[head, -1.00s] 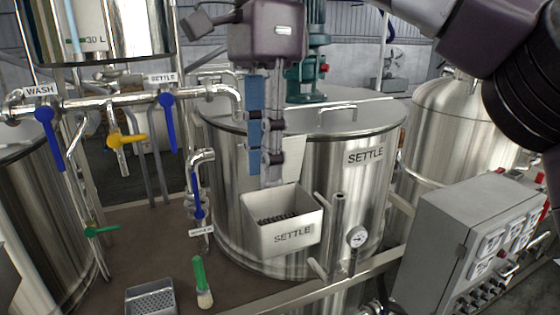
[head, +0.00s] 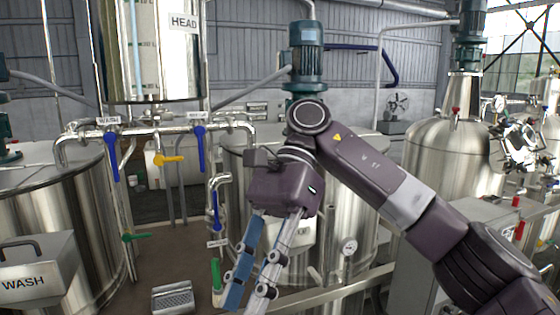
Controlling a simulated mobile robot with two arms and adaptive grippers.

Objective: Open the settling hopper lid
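The steel settling tank (head: 237,165) stands behind my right gripper. The settling hopper (head: 303,240) is a pale box on its front, mostly hidden behind my gripper; its label, its top and its lid cannot be made out now. My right gripper (head: 246,300) hangs in front of the hopper, fingers down and tilted to lower left. A gap shows between its blue-faced finger and its grey finger, and nothing is seen between them. The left gripper is not in view.
The wash hopper (head: 35,275), with a dark handle on its lid, stands at the lower left. Pipes with blue valve handles (head: 199,148) run left of the tank. A perforated box (head: 172,298) and a gauge (head: 349,247) flank the gripper. A grey control box (head: 470,225) stands right.

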